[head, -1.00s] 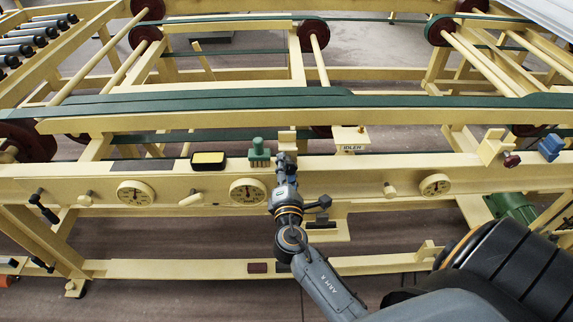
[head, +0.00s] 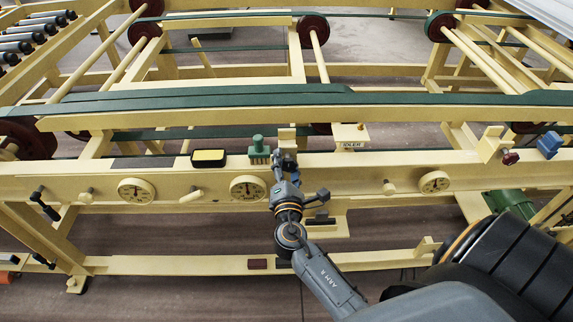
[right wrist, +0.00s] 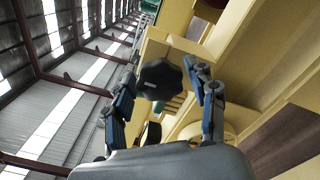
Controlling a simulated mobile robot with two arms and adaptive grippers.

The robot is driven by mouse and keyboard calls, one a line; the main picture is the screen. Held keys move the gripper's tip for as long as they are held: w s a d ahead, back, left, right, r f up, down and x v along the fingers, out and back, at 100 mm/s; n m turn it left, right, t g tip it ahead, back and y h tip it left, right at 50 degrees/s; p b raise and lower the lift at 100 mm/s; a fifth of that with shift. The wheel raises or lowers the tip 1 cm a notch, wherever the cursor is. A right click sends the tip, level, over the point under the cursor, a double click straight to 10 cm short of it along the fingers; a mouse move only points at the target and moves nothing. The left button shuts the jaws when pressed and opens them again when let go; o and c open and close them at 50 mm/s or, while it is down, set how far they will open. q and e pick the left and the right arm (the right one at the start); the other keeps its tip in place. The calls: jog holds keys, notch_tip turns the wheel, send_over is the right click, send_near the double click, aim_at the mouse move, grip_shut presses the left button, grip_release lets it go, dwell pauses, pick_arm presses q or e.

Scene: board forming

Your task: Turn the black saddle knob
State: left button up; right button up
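The black saddle knob (right wrist: 160,80) shows in the right wrist view, a lobed dark knob in front of a cream block (right wrist: 205,50). My right gripper (right wrist: 163,68) has one finger on each side of the knob, spread apart; whether either pad touches it is hard to tell. In the head view my right gripper (head: 284,160) is at the machine's front rail, just below a cream block (head: 287,138), and hides the knob. My left gripper is in neither current view.
A green brush (head: 259,150) stands close left of the gripper, with a yellow-topped black pad (head: 208,158) further left. Dials (head: 247,188) and a cream handle (head: 389,188) line the front rail (head: 340,175). An idler bracket (head: 350,136) is to the right.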

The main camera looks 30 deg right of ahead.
jog(key=shift+s+a+f, duration=0.15)
jog(key=shift+s+a, duration=0.1)
jog(key=shift+s, duration=0.15)
jog(key=v, duration=1.1)
jog(key=shift+a, duration=0.1)
jog(key=s+a+f+m+g+y, duration=0.1)
jog(key=s+f+m+g+y, duration=0.15)
jog(key=f, duration=0.85)
jog(key=s+a+f+m+g+y, duration=0.1)
jog(key=s+a+f+g+y, duration=0.2)
jog(key=f, duration=0.8)
jog(key=s+f+m+g+y, duration=0.15)
jog(key=s+f, duration=0.25)
jog(key=f, duration=0.7)
jog(key=s+d+f+m+g+y, duration=0.1)
jog(key=s+f+m+g, duration=0.2)
jog(key=s+f+m, duration=0.2)
jog(key=s+f+m+g+y, duration=0.1)
jog(key=s+f+m+g, duration=0.3)
jog(key=s+f, duration=0.8)
jog(key=s+m, duration=0.2)
jog(key=s, duration=0.5)
jog(key=shift+s+d+m, duration=0.3)
jog(key=shift+s+d, duration=0.05)
jog(key=shift+d, duration=0.05)
jog(key=shift+s+f, duration=0.2)
jog(key=shift+c, duration=0.4)
